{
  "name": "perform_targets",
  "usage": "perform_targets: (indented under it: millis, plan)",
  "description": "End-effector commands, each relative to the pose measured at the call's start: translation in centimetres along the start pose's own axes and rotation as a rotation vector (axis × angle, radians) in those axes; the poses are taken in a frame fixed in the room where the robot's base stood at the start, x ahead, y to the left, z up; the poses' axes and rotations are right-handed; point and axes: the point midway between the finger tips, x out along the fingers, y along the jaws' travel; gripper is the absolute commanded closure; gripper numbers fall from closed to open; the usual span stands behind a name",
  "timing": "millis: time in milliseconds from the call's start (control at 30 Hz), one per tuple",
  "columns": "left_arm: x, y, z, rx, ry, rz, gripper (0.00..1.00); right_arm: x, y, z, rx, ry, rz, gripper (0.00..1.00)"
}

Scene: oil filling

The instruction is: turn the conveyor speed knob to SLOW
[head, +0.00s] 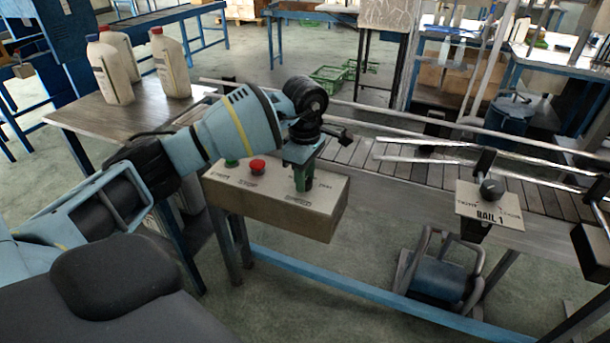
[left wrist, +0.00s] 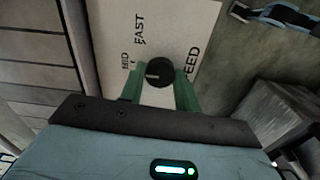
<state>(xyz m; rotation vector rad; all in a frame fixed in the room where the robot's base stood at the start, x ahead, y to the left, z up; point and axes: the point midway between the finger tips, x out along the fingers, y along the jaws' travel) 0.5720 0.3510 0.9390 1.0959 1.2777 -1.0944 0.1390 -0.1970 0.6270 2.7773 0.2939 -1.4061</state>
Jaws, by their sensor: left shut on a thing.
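The conveyor control box (head: 265,205) stands at the table's front, with a pale top panel. My left gripper (head: 302,185) points down onto the right part of this panel, its green fingers around the speed knob, which they hide in the head view. In the left wrist view the black round knob (left wrist: 160,71) sits between the green fingertips (left wrist: 160,88), and the gripper is shut on it. A pale mark on the knob points left, roughly to the MED side. My right gripper is not in view.
A red button (head: 257,166) and a green button (head: 232,162) sit left of the gripper on the box. The roller conveyor (head: 430,172) with metal rails runs behind. A RAIL 1 panel (head: 490,203) with a black knob is to the right. Several jugs (head: 170,65) stand back left.

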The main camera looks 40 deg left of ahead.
Motion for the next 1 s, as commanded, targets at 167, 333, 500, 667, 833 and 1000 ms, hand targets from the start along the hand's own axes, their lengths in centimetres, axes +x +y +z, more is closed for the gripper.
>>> perform_targets:
  millis: [167,333,500,667,833,1000]
  plan:
    - [-0.1,0.0,0.0,-0.042,0.0,0.0,0.91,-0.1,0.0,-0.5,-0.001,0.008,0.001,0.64]
    - [-0.2,0.0,0.0,-0.136,-0.001,0.001,0.91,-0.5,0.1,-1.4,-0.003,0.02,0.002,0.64]
    - [-0.4,0.0,0.0,-0.277,-0.001,0.001,0.91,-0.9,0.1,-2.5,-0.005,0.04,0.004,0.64]
    - [-0.4,0.0,0.0,-0.425,-0.001,0.001,0.91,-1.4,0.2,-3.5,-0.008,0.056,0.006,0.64]
    - [-0.3,0.0,0.1,-0.572,-0.002,0.001,0.91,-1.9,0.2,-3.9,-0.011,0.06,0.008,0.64]
    - [-0.3,0.0,0.1,-0.698,-0.003,0.002,0.91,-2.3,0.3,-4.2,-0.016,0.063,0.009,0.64]
